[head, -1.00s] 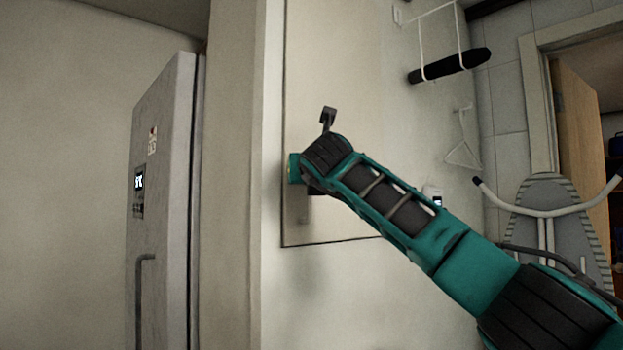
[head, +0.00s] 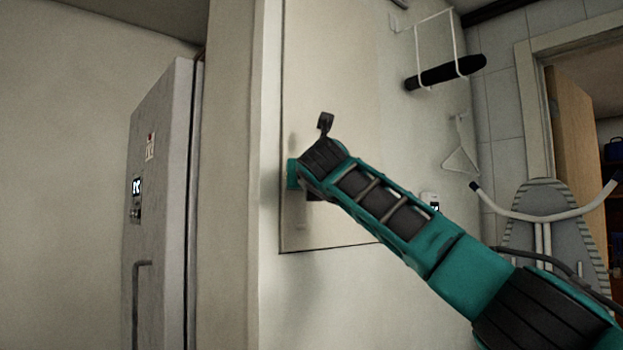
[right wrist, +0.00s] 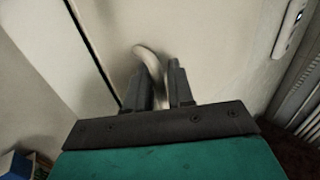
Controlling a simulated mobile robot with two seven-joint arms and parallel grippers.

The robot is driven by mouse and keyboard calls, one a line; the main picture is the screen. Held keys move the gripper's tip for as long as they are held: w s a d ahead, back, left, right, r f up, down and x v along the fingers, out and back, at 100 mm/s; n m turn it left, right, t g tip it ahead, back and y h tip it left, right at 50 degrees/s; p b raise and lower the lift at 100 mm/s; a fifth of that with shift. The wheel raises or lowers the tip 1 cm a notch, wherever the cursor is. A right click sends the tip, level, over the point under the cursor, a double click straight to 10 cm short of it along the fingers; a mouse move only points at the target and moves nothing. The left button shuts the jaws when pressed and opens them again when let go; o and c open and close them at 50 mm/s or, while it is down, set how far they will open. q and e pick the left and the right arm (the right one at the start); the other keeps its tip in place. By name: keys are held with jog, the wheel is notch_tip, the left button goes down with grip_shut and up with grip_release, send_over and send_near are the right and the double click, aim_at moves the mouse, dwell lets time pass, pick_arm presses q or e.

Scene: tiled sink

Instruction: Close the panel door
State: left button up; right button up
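The panel door (head: 335,85) is a pale, tall panel set in the pale wall. A thin dark line marks its left and bottom edges; it looks almost flush, and I cannot tell whether a small gap is left. It also shows in the right wrist view (right wrist: 105,22). My right arm reaches from the lower right to the panel's lower left part. In the right wrist view, my right gripper (right wrist: 159,88) has its dark fingers close on both sides of a curved light grey handle (right wrist: 147,54). The arm hides this handle in the head view. My left gripper is not in view.
A grey fridge (head: 155,215) stands at the left beside a wall edge. To the right are a wire holder with a dark roll (head: 445,72), a hanger (head: 461,160), an ironing board (head: 540,225) and an open wooden door (head: 575,130).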

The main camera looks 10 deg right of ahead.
jog(key=shift+s+a+r, duration=0.1)
jog(key=shift+s+r, duration=0.05)
jog(key=shift+r, duration=0.25)
pick_arm(q)
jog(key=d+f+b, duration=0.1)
jog(key=b, duration=0.1)
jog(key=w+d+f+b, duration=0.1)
jog(key=b, duration=0.2)
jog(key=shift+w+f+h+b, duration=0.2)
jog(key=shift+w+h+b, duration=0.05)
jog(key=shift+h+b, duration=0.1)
pick_arm(e)
jog(key=s, duration=1.2)
jog(key=shift+s+f, duration=0.35)
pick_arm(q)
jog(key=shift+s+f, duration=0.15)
pick_arm(e)
jog(key=shift+w+f, duration=0.1)
